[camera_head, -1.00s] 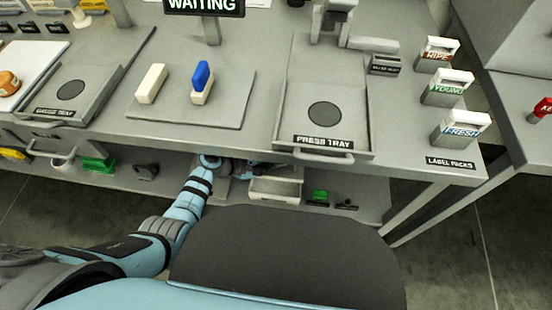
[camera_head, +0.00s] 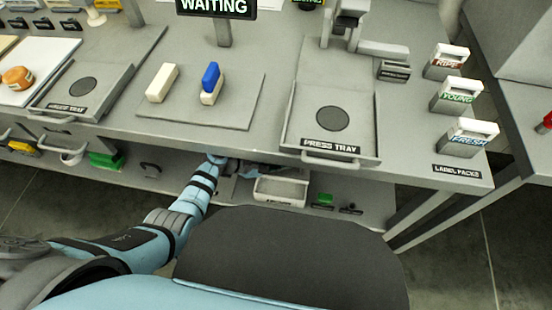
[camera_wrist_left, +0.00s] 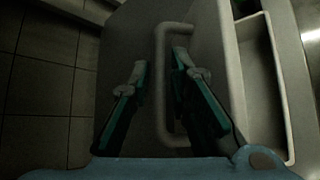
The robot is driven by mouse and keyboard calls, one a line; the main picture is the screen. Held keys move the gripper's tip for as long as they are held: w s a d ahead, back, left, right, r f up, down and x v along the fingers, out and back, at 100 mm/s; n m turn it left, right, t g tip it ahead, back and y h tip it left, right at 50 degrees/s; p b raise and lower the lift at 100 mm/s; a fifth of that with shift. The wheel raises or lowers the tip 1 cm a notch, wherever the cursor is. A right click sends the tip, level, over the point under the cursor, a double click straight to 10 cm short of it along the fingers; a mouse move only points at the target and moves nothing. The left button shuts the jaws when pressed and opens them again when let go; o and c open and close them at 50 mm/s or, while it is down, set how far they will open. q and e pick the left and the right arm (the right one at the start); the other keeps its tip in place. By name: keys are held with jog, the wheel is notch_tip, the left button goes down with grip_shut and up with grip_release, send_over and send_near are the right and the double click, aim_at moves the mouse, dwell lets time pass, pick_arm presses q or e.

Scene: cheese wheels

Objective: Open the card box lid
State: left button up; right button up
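In the left wrist view, a pale U-shaped handle (camera_wrist_left: 160,88) stands on a dark grey panel (camera_wrist_left: 130,40). I take this panel to be the card box lid, but its label and edges are unclear. My left gripper (camera_wrist_left: 160,75) is open. Its two fingers lie on either side of the handle's long bar, with gaps showing, so it is not clamped. In the head view, my left gripper (camera_head: 228,166) is under the table's front edge and partly hidden by it. My right gripper is in neither view.
A pale open tray (camera_head: 281,190) lies just right of the left gripper on the lower shelf; it also shows in the left wrist view (camera_wrist_left: 262,90). The table edge overhangs the hand. A press tray (camera_head: 365,148) and label packs (camera_head: 471,137) sit above.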

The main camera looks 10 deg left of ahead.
pick_arm(q)
jog(key=v, duration=1.1)
jog(key=shift+s+a+r, duration=0.2)
jog(key=shift+a+r, duration=0.05)
jog(key=shift+c, duration=0.4)
